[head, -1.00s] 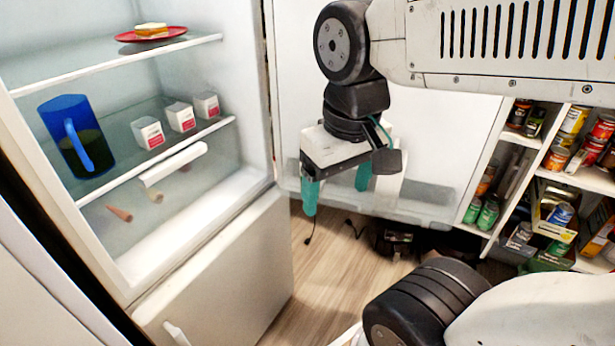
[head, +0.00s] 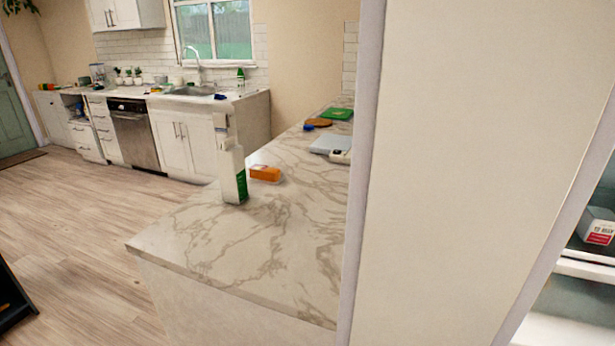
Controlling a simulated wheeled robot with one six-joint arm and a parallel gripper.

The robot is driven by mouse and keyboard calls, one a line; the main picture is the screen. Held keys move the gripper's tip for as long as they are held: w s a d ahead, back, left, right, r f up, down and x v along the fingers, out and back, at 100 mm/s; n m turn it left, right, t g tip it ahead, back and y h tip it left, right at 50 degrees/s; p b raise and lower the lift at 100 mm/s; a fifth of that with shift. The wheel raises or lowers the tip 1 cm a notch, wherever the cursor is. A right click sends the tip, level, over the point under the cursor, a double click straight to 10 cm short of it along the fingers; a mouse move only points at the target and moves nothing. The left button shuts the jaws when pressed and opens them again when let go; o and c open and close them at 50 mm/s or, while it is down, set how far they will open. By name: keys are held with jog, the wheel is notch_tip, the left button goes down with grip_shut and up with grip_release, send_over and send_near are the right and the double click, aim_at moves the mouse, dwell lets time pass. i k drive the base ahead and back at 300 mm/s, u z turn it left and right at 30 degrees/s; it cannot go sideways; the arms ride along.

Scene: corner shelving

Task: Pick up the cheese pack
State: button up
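An orange pack (head: 265,173) lies on the marble-patterned counter (head: 215,232), just right of a tall white bottle with green at its base. It may be the cheese pack, but its label is too small to read. A white carton with a red label (head: 598,230) stands on a shelf at the right edge, partly cut off. My gripper is not in view now.
The tall bottle (head: 232,170) stands beside the orange pack. Farther back on the counter lie a grey flat object (head: 328,144) and a green board (head: 337,114). A pale wall panel (head: 470,170) blocks the right. Wooden floor (head: 75,230) is open at left.

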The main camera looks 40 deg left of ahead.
aim_at(263, 173)
jog(key=u, duration=3.45)
jog(key=i, duration=2.9)
jog(key=z, duration=2.85)
jog(key=i, duration=0.1)
jog(key=z, duration=0.3)
